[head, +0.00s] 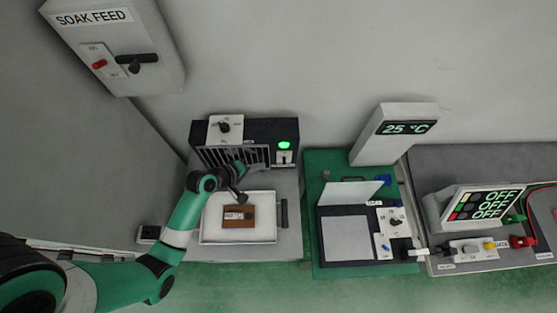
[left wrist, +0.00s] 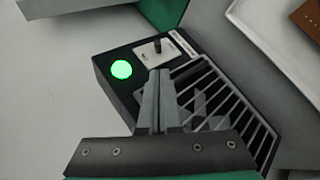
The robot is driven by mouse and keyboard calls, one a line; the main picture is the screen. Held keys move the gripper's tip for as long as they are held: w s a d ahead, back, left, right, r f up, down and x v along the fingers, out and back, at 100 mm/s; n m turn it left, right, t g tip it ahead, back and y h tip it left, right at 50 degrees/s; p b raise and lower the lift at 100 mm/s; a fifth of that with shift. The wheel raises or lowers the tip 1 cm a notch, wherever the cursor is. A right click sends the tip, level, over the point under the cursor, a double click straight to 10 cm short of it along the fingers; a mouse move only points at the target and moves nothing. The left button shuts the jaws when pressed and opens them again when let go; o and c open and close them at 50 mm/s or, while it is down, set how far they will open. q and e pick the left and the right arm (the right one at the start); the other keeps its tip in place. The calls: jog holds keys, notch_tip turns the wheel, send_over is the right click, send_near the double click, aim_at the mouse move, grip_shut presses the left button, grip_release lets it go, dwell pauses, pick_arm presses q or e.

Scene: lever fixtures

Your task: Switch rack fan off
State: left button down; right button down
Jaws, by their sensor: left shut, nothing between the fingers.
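The rack fan (head: 245,135) is a black box with a grille front, standing against the wall at centre left. Its round lamp (head: 284,145) glows green. Below the lamp is a white switch plate (head: 284,158) with a small dark lever, which also shows in the left wrist view (left wrist: 160,47). A white plate with a dark knob (head: 224,128) is at the box's upper left. My left gripper (head: 244,168) is in front of the grille. In the left wrist view its fingers (left wrist: 158,85) are together and empty, over the grille and pointing toward the switch plate. My right gripper is out of view.
A white tray (head: 210,236) with a brown block (head: 238,216) is in front of the fan. To the right are a green mat with a dark device (head: 325,250), a 25 °C display (head: 406,128) and an OFF display (head: 490,203). A SOAK FEED box (head: 115,45) hangs upper left.

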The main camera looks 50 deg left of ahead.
aim_at(284, 161)
pick_arm(q)
jog(key=shift+w, duration=0.15)
jog(key=b+x, duration=0.2)
jog(key=x, duration=0.8)
jog(key=shift+b, duration=0.4)
jog(key=shift+r, duration=0.15)
